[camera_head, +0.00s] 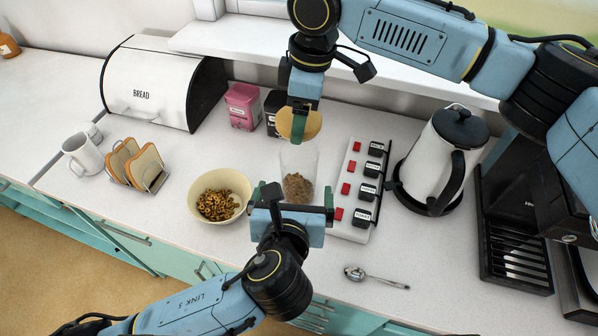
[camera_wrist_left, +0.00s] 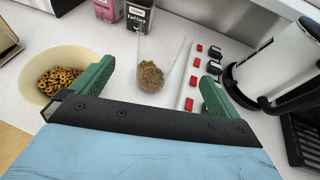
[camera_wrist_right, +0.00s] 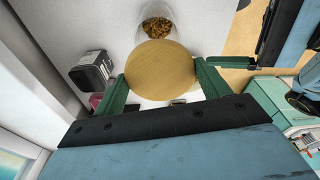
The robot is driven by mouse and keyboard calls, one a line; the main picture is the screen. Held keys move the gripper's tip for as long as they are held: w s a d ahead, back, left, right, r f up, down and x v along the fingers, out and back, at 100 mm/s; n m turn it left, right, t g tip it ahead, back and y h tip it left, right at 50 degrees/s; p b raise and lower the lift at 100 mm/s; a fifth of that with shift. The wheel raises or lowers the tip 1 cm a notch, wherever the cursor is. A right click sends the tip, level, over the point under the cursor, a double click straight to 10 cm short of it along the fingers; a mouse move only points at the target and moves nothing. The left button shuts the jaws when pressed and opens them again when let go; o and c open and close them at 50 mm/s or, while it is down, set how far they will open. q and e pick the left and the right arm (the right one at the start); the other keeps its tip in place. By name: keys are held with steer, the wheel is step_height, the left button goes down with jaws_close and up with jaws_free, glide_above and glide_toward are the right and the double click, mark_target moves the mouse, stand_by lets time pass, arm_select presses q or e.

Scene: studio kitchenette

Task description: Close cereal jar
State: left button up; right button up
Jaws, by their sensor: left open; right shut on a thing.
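The clear cereal jar (camera_head: 299,168) stands upright on the counter with brown cereal in its lower part. It also shows in the left wrist view (camera_wrist_left: 152,72), and its cereal shows past the lid in the right wrist view. My right gripper (camera_head: 300,120) is shut on the round wooden lid (camera_head: 312,125), holding it above the jar's mouth; the lid fills the middle of the right wrist view (camera_wrist_right: 162,70). From the head view I cannot tell how large the gap is. My left gripper (camera_head: 292,203) is open and empty, in front of the jar, its fingers spread to either side of it.
A bowl of cereal rings (camera_head: 236,187) stands left of the jar. A switch panel (camera_head: 354,190) is close on the right, then a white kettle (camera_head: 436,160). Pink (camera_head: 242,106) and black tins stand behind. A spoon (camera_head: 375,278) lies at the front right.

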mark_target(301, 155)
steer(key=shift+w+f, duration=0.1)
steer(key=shift+w, duration=0.05)
arm_select(q)
steer(key=x, duration=1.2)
steer(key=shift+w+f, duration=0.15)
steer(key=shift+c, duration=0.4)
steer(key=c, duration=1.4)
arm_select(e)
steer(key=shift+f, duration=2.5)
steer(key=shift+d+f, duration=0.1)
steer(key=shift+f, duration=0.8)
